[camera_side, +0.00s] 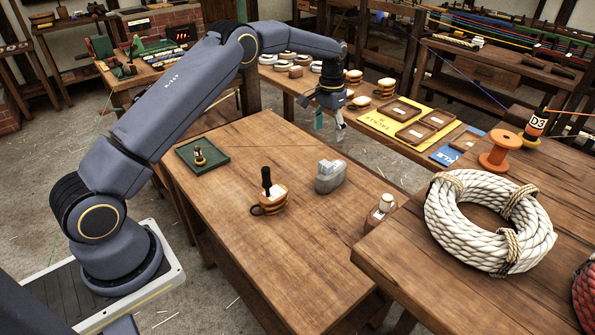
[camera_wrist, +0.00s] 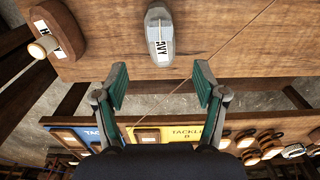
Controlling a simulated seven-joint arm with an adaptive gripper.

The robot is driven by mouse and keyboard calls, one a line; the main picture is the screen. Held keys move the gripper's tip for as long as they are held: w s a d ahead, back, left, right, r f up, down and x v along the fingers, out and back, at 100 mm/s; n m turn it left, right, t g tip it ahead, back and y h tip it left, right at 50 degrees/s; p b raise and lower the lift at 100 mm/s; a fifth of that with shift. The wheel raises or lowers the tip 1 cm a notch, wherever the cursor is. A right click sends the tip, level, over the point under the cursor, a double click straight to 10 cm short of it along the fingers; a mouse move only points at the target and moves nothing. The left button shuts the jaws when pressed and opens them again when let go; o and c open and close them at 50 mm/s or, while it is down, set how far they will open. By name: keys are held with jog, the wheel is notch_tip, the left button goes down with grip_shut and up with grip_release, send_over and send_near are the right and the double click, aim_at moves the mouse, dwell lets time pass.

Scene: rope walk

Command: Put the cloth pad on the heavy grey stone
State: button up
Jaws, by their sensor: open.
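The heavy grey stone (camera_side: 330,178) stands on the wooden bench, right of the middle. In the wrist view the stone (camera_wrist: 160,35) shows at the top, a rounded grey block with a white lettered label. I cannot surely make out a cloth pad in either view. My gripper (camera_side: 329,124) is above the far edge of the bench, higher than the stone and apart from it. In the wrist view my gripper (camera_wrist: 160,84) has its two green-padded fingers spread wide, with nothing between them.
A banded wooden piece with a black handle (camera_side: 269,194) stands left of the stone. A green tray (camera_side: 215,166) holds a small object. A wooden block with a pale knob (camera_side: 380,212) is at the right edge. A coil of white rope (camera_side: 440,225) lies on the neighbouring table.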

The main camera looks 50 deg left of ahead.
jog(key=s+d+r+t, duration=0.1)
jog(key=s+d+r, duration=0.2)
jog(key=s+r, duration=0.6)
jog(key=s+d+r+t, duration=0.25)
jog(key=s+r, duration=0.35)
jog(key=r, duration=0.5)
jog(key=s+d+f+t, duration=0.1)
jog(key=s, duration=1)
jog(key=s+d+f+t, duration=0.1)
jog(key=s+d, duration=0.1)
jog(key=s, duration=0.9)
jog(key=shift+d, duration=0.1)
